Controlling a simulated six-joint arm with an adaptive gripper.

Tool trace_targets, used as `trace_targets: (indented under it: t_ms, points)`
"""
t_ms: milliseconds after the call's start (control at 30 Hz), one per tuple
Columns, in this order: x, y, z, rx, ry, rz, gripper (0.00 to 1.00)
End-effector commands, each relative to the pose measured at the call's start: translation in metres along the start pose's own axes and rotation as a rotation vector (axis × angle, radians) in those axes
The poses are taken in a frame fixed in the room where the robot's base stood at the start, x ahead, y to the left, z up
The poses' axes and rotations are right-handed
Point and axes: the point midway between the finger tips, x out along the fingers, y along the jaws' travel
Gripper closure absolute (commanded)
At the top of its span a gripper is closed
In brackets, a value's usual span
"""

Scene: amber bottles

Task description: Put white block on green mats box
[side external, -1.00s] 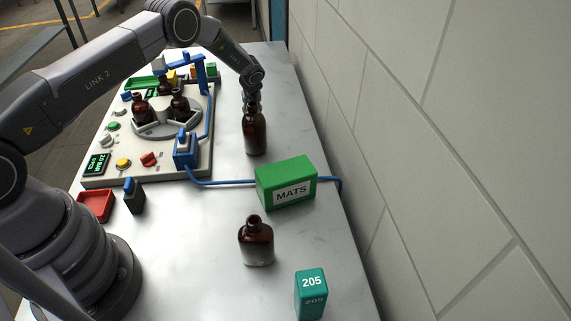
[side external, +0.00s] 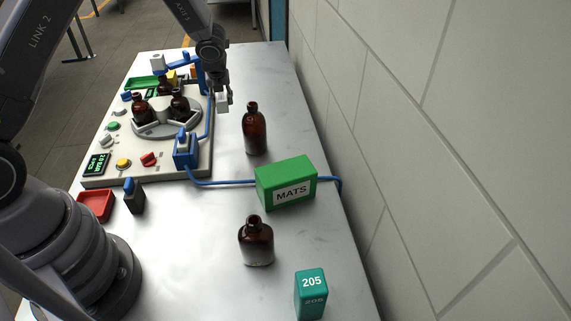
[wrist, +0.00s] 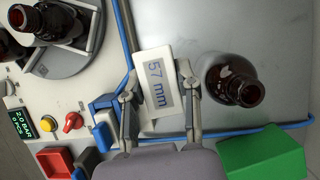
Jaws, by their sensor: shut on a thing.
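The white block (wrist: 157,75), with a grey label reading "57 mm", is between the fingers of my gripper (wrist: 160,100) in the wrist view. In the side view my gripper (side external: 222,95) holds the white block (side external: 223,104) in the air near the right edge of the control panel. My gripper is shut on the block. The green MATS box (side external: 285,180) stands on the table, lower and to the right of my gripper. Its top is bare. Part of the green box (wrist: 262,155) shows at the lower right of the wrist view.
A brown bottle (side external: 254,130) stands just right of my gripper, behind the box. Another bottle (side external: 256,242) and a teal 205 block (side external: 311,294) stand in front. A blue hose (side external: 225,183) crosses the table. The control panel (side external: 140,172) carries several bottles.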

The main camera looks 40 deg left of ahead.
Motion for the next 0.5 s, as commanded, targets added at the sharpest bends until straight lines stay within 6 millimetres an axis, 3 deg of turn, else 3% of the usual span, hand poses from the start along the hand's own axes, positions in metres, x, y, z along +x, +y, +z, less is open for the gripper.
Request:
trace_targets:
  t_ms: [167,333,500]
  points:
    - [-0.037,-0.015,-0.036,0.066,0.0,-0.029,1.0]
    - [-0.095,-0.029,-0.1,0.183,0.001,-0.077,1.0]
    - [-0.146,-0.021,-0.161,0.298,0.0,-0.126,1.0]
